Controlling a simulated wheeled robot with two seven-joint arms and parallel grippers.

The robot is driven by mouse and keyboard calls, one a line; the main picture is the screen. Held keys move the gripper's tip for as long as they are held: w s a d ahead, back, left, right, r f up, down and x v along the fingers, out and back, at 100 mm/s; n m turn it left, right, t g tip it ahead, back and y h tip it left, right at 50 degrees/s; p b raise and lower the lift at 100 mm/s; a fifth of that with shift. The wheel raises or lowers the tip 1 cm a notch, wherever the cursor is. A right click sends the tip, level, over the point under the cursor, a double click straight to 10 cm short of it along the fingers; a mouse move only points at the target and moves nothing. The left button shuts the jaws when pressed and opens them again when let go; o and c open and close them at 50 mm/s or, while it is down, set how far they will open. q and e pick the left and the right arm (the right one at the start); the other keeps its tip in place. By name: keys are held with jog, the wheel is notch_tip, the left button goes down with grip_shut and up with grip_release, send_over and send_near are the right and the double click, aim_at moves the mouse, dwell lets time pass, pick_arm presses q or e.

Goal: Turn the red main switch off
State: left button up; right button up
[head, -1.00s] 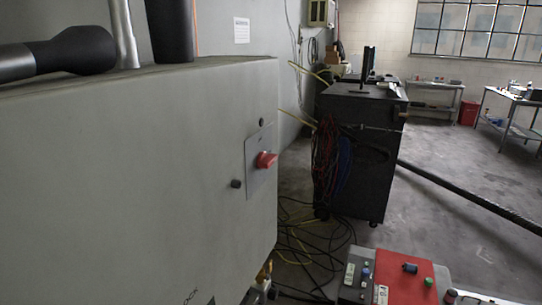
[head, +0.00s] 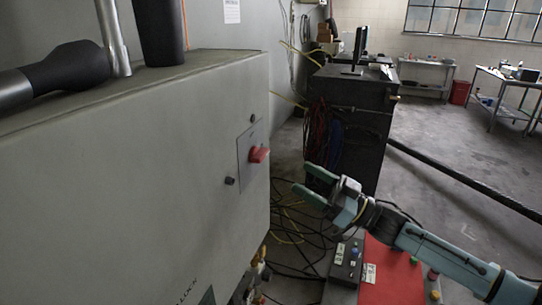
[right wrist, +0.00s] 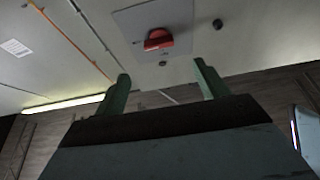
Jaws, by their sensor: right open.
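The red main switch (head: 259,154) is a rotary knob on a grey plate (head: 248,150) on the side of the large grey cabinet (head: 140,180). In the right wrist view the red knob (right wrist: 158,39) shows beyond the fingertips, a little above the gap between them. My right gripper (head: 313,182) is open and empty, to the right of the switch and a little lower, apart from it. Its two green fingers also show in the right wrist view (right wrist: 160,78). My left gripper is not in view.
Small dark knobs (head: 229,181) sit beside the switch plate. A red and grey control box (head: 390,275) stands below my right arm. Cables (head: 290,225) lie on the floor by the cabinet. A dark cart (head: 350,125) with a monitor stands behind.

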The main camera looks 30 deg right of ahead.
aim_at(265, 155)
jog(key=p+x, duration=0.2)
jog(key=x, duration=0.8)
jog(key=shift+f, duration=0.15)
jog(key=shift+c, duration=0.3)
jog(key=c, duration=0.9)
